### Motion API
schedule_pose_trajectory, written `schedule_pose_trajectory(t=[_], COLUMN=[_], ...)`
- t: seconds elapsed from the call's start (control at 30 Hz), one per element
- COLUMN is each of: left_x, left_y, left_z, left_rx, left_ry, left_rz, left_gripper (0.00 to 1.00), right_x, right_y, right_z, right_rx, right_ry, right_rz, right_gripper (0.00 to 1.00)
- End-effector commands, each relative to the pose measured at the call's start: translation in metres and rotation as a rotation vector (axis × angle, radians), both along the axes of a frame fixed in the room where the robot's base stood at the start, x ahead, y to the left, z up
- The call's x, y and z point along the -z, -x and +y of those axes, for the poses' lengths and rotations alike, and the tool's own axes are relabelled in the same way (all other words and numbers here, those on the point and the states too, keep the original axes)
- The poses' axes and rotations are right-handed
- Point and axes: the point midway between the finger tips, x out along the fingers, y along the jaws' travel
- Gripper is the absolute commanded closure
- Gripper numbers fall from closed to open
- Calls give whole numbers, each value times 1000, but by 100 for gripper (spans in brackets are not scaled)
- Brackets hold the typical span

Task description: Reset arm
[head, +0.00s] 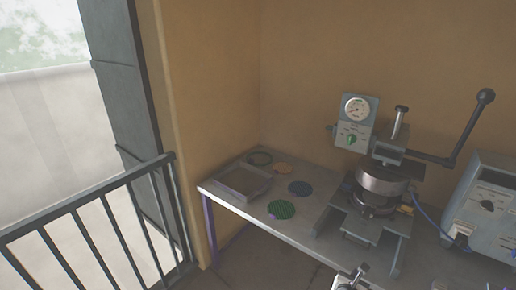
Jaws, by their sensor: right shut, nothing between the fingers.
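My right gripper (356,272) shows at the bottom edge of the head view, right of centre. It is shut and empty, in front of the table and apart from the press. Only its front part shows; most of the arm is out of frame. My left gripper is not in view. The plate press (382,182) stands on the right part of the table, with its long lever (468,127) raised to the upper right.
A gauge box (354,122) stands behind the press. A control box (487,205) is at right, a railing (90,215) at left.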

Motion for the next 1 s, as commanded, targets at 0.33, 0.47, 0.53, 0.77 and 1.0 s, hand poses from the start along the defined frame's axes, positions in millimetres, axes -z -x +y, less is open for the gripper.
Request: schedule_pose_trajectory(t=[0.33,0.47,0.53,0.77,1.0], left_x=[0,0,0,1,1], left_y=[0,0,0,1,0], left_z=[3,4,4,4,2], left_rx=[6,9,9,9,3], left_ry=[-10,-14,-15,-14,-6], left_rz=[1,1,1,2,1], left_gripper=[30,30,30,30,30], right_x=[-88,-139,-160,-182,-125], right_y=[-40,-37,-30,18,119], right_z=[61,105,131,187,166], right_rx=[-520,-710,-806,-1123,1486], right_ry=[760,1210,1464,2292,-2584], right_rz=[-87,-127,-133,26,-551], right_gripper=[100,100,100,100,100])
